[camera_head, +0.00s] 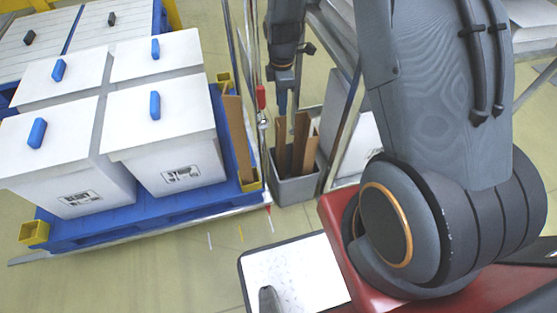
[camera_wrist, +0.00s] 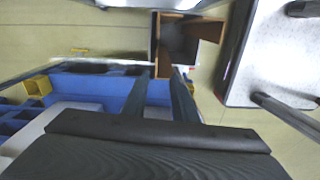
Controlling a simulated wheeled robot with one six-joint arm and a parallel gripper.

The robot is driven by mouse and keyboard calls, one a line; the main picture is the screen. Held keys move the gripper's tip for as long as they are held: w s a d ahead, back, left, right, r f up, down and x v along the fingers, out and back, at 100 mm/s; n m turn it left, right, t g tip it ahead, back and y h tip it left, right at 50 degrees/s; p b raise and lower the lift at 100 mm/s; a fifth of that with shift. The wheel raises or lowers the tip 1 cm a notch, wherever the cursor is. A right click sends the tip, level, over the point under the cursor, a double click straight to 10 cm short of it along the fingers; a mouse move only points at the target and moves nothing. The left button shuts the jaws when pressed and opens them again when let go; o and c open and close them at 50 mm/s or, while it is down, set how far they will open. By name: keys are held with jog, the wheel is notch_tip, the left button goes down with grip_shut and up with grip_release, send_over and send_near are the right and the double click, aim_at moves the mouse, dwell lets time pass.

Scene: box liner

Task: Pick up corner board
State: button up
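Brown corner boards (camera_head: 283,150) stand in a grey bin (camera_head: 297,190) right of the pallet in the head view. The bin also shows at the top middle of the wrist view (camera_wrist: 182,63), with brown boards along its sides. My gripper (camera_head: 289,112) points down just above the bin's boards. In the wrist view its two fingers (camera_wrist: 163,84) are apart, and a brown board end (camera_wrist: 163,62) shows between and beyond the tips. I cannot tell whether they touch it. Nothing is visibly held. Another brown board (camera_head: 238,140) stands upright at the pallet's right side.
A blue pallet (camera_head: 160,218) with several white lidded boxes (camera_head: 165,130) with blue handles fills the left. Yellow corner pieces (camera_head: 34,233) sit on it. Metal poles (camera_head: 350,125) stand close to the bin. Open floor (camera_head: 140,280) lies in front of the pallet.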

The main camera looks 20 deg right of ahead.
jog(key=n+b, duration=0.1)
send_over(281, 129)
notch_tip(281, 129, down, 8)
jog(key=shift+w+f, duration=0.1)
jog(key=shift+w, duration=0.05)
jog(key=shift+f+b, duration=0.4)
jog(key=shift+f, duration=2.65)
grip_shut()
